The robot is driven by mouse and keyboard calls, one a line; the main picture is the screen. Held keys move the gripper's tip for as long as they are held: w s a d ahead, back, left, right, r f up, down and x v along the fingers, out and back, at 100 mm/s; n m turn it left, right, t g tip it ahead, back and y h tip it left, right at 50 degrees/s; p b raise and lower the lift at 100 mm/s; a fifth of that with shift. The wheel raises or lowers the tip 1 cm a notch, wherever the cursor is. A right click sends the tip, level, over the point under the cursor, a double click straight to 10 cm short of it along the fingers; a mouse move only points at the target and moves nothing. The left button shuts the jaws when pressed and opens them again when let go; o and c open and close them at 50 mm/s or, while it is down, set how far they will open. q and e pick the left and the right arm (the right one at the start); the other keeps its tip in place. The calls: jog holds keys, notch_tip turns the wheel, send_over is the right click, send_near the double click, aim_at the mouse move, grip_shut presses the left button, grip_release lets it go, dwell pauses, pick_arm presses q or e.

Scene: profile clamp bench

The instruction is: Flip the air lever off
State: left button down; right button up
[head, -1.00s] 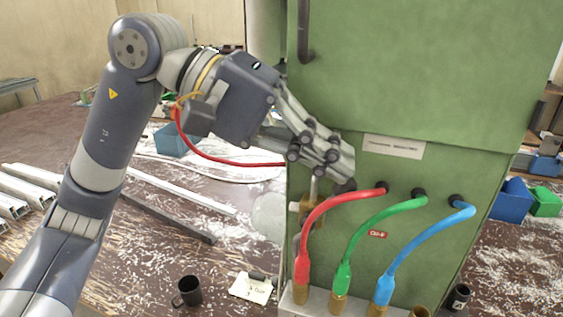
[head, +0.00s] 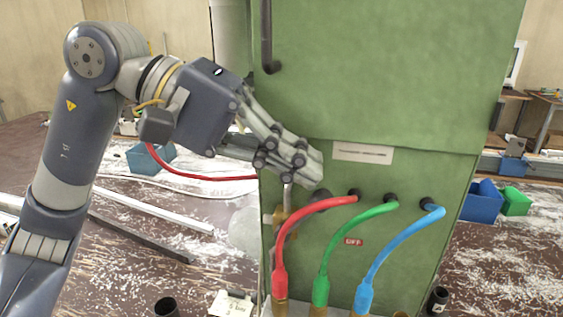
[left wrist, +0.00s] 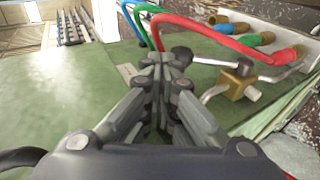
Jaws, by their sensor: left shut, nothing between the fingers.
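The air lever is a metal rod with a black knob (head: 320,198) on a brass valve (head: 280,216), on the lower left of the green cabinet (head: 400,80). In the left wrist view the knob (left wrist: 181,55) shows just beyond the fingertips and the brass valve (left wrist: 237,80) lies to their right. My left gripper (head: 300,172) is shut and empty, just above and left of the knob in the head view. I cannot tell whether the fingers touch it. The fingers partly cover the upper valve area. My right gripper is not in view.
Red (head: 305,215), green (head: 345,233) and blue (head: 400,245) hoses curve from the cabinet to fittings beside the valve. Metal profiles (head: 150,208) lie further left.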

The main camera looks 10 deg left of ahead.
pick_arm(q)
jog(key=v, duration=1)
jog(key=shift+a+r, duration=0.15)
jog(key=shift+a, duration=0.2)
